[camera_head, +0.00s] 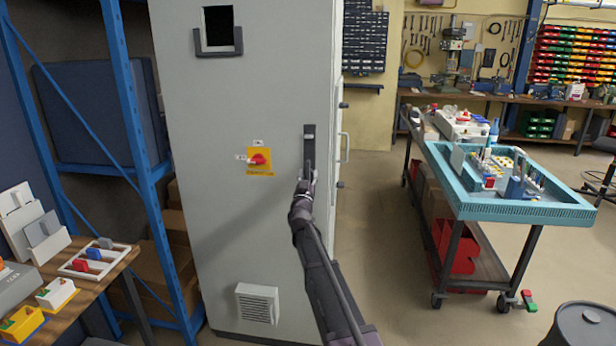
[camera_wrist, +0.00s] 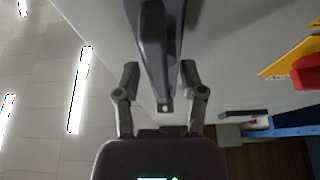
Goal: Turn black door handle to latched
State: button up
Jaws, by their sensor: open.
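The black door handle (camera_head: 309,133) stands upright near the right edge of the tall grey cabinet door (camera_head: 225,200). In the wrist view the handle (camera_wrist: 157,50) runs from the top edge down between my two fingers. My gripper (camera_head: 308,172) is at the lower part of the handle. In the wrist view my gripper (camera_wrist: 160,72) is open, one finger on each side of the handle. Whether either finger touches it I cannot tell. The lower end of the handle is partly hidden by my gripper in the head view.
A red rotary switch (camera_head: 259,159) on a yellow plate is left of the handle. A vent (camera_head: 257,304) is low on the door. A blue shelf rack (camera_head: 125,100) stands left, a teal-topped cart (camera_head: 520,208) right. Floor between cabinet and cart is clear.

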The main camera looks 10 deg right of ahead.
jog(key=shift+n+y, duration=0.4)
jog(key=shift+n, duration=0.2)
